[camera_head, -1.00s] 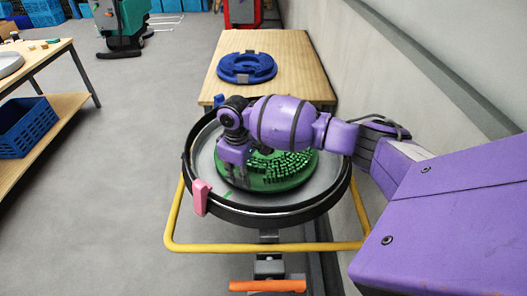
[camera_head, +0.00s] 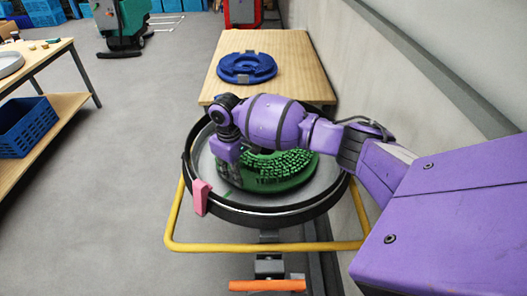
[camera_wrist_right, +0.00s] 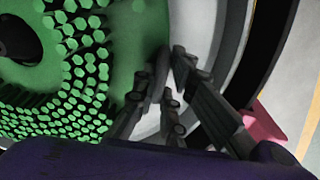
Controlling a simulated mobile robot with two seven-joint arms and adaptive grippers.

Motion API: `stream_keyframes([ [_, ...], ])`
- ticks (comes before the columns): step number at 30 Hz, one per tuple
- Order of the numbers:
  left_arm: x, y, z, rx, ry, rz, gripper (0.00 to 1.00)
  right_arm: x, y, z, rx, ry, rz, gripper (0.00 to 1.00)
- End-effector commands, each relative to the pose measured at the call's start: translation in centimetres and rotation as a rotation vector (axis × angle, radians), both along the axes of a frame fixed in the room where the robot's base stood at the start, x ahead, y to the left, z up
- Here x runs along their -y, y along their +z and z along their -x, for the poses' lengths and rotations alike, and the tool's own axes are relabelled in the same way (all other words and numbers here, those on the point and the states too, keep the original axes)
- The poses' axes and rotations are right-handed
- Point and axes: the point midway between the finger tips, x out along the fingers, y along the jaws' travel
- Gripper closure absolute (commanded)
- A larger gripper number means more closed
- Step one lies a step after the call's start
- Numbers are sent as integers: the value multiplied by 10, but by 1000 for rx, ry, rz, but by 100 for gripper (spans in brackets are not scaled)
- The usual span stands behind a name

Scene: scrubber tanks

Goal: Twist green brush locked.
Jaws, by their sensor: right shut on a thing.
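The green brush (camera_head: 270,172), a round disc with clusters of bristles facing up, sits inside the round grey housing with a black rim (camera_head: 265,218). It also shows in the right wrist view (camera_wrist_right: 125,45), with its dark centre hole at the left. My right gripper (camera_head: 229,178) reaches over the brush and is shut at its left edge; the wrist view shows the fingers (camera_wrist_right: 168,75) at the green rim, beside the grey housing floor. The exact contact is dark and hard to see. A short green mark (camera_head: 227,195) lies on the housing floor. My left gripper is not in view.
A pink block (camera_head: 201,197) sits on the housing rim at the left. A yellow bar (camera_head: 265,247) runs around the front. A wooden table (camera_head: 300,75) with a blue disc (camera_head: 247,67) stands behind; the wall is close on the right.

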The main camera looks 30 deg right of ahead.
Motion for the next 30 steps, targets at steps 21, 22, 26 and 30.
stream_keyframes([
  [21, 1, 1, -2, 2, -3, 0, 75, -2, -2, 0, -6, -10, -3, 67],
  [22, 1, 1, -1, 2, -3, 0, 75, -2, 0, 0, -4, -10, -2, 67],
  [26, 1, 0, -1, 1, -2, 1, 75, -1, 15, -2, 1, -11, -3, 67],
  [30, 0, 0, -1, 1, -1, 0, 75, -2, 45, -3, 5, -8, -2, 67],
])
